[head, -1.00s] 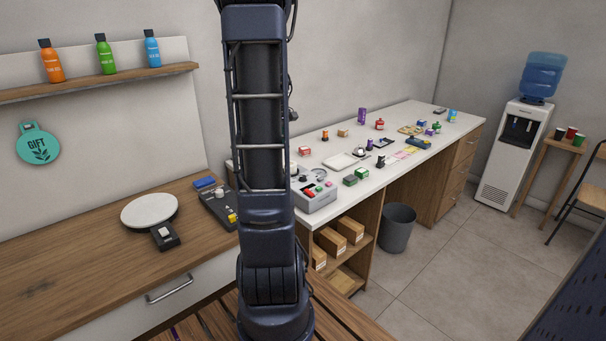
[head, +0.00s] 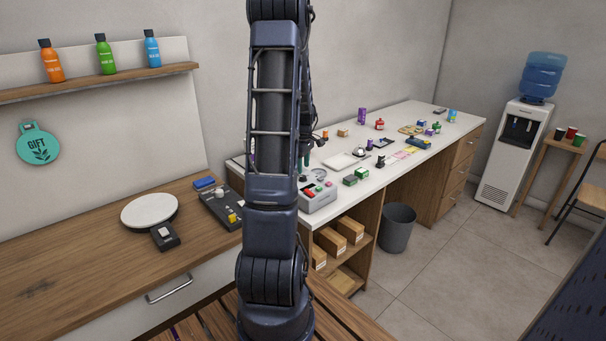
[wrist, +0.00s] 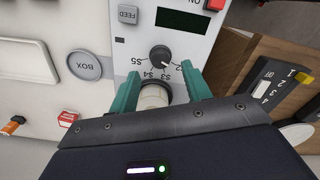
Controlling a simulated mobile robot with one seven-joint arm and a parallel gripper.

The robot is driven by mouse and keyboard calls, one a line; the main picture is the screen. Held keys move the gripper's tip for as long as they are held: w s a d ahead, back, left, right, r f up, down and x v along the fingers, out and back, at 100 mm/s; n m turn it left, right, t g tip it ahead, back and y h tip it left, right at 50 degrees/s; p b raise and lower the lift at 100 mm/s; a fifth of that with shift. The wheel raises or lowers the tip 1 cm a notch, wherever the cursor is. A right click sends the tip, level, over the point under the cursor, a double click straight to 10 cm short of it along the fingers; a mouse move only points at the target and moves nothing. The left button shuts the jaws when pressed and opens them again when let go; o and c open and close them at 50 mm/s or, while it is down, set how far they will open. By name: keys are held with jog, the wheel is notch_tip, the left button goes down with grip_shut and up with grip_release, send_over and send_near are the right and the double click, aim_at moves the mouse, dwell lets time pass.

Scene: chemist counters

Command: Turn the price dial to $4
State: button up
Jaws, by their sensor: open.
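The price dial (wrist: 160,57) is a black round knob on a pale grey machine panel in the wrist view, with price labels along its side nearest my gripper. I read $5, $4 and $3; the $2 label is partly covered by a finger. A light mark shows on the knob, but I cannot tell exactly which label it faces. My gripper (wrist: 160,71) has two teal fingers, open, their tips apart on either side just short of the knob. The machine (head: 319,199) is partly hidden behind my arm in the head view.
A beige cylinder (wrist: 154,96) shows between the finger bases.

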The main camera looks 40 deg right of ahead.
aim_at(303, 176)
jog(key=shift+f, duration=2.1)
jog(key=c, duration=1)
